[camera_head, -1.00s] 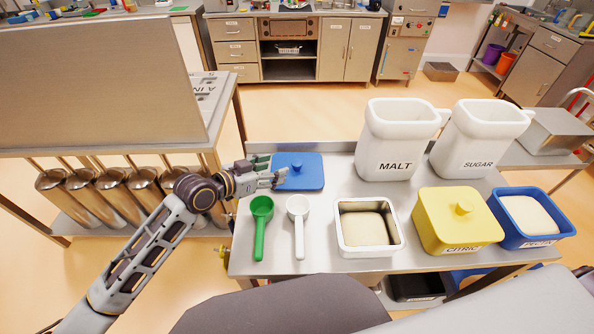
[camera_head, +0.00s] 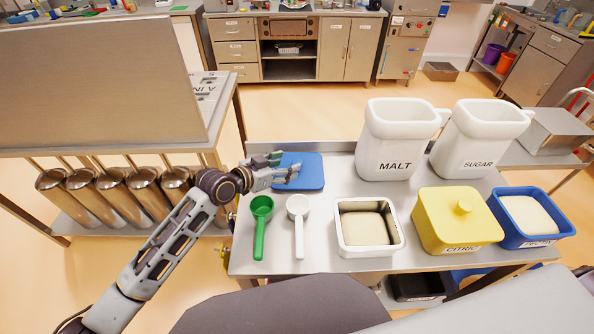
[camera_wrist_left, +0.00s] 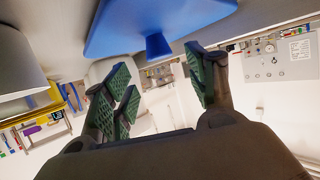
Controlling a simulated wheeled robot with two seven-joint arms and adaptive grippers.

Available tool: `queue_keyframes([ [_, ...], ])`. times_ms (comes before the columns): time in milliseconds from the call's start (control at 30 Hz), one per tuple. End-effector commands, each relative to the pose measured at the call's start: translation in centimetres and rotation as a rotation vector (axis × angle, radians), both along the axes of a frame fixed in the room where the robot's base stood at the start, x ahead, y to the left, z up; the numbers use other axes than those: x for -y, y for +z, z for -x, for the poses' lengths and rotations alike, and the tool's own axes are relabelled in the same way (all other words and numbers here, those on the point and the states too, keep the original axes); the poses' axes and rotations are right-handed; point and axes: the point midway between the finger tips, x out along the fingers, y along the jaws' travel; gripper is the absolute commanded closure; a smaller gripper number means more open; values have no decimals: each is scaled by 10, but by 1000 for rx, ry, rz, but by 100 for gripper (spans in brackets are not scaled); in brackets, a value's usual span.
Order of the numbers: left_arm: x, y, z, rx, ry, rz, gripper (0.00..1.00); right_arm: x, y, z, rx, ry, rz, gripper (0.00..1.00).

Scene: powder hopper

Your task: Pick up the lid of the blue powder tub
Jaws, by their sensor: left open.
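The blue lid (camera_head: 312,173) lies flat on the steel table, to the left of the malt jug. My left gripper (camera_head: 283,165) is open and empty at the lid's left part, and its fingers cover the knob in the head view. In the left wrist view, the blue lid (camera_wrist_left: 190,18) fills the top, with its knob (camera_wrist_left: 157,46) in line with the gap between the open fingers (camera_wrist_left: 160,68). I cannot tell whether the fingers touch it. The blue tub (camera_head: 537,237) stands uncovered at the table's right end, holding pale powder. My right gripper is out of view.
A green scoop (camera_head: 260,222) and a white scoop (camera_head: 298,222) lie in front of the lid.

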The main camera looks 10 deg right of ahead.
Motion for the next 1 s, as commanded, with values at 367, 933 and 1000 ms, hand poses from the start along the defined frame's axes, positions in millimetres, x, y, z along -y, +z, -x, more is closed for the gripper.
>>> queue_keyframes([
  [367, 15, -10, -10, -1, -1, 2, 43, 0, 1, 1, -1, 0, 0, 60],
  [933, 38, -25, -26, 1, 0, 1, 43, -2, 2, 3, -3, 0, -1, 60],
  [1000, 38, -25, -26, 0, 0, 0, 43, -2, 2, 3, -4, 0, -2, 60],
])
